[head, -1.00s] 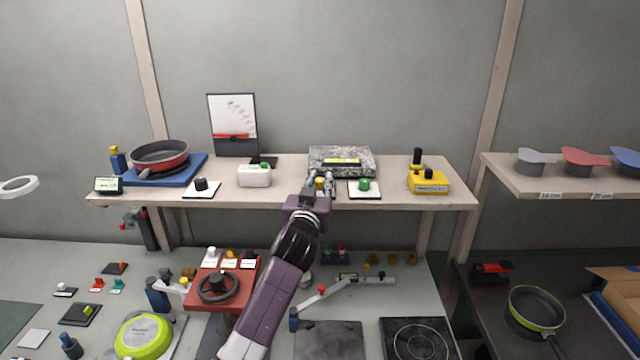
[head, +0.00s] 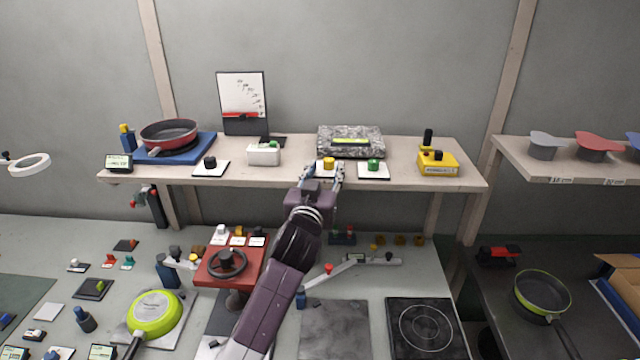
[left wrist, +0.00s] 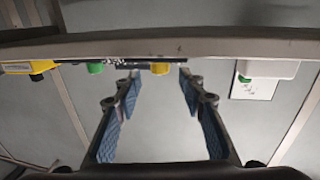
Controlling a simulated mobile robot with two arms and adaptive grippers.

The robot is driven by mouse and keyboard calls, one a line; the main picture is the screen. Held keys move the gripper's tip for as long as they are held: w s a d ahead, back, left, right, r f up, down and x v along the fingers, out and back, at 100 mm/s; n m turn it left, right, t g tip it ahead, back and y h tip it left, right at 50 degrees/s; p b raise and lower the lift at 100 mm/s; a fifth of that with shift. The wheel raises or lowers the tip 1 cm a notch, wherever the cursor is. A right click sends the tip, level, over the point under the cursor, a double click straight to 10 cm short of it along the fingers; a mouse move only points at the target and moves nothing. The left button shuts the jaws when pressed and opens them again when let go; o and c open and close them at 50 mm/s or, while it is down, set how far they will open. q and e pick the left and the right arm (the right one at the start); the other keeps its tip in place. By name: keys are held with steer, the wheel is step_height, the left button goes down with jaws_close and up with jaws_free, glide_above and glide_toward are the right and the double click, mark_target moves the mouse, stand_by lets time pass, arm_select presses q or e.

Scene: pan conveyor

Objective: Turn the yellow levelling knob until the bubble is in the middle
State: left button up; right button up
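The yellow levelling knob (head: 328,163) stands on a white plate at the shelf's front, below the granite block (head: 324,147). It also shows in the left wrist view (left wrist: 160,69). A yellow-green level vial (head: 350,141) is on the block; its bubble is too small to make out. My left gripper (head: 323,172) is open and empty just in front of the knob. In the left wrist view, its two blue-padded fingers lie on either side of the knob with gaps, and the shelf edge crosses beyond them. My right gripper is out of view.
A green knob (head: 374,164) on its own plate is close on the right. A white box (head: 263,155) stands to the left, and a yellow box (head: 437,165) farther right. The shelf's front edge (head: 420,185) runs just by the gripper.

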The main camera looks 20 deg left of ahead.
arm_select(q)
steer(key=s, duration=0.6)
steer(key=shift+s+d, duration=0.3)
steer(key=shift+d, duration=0.15)
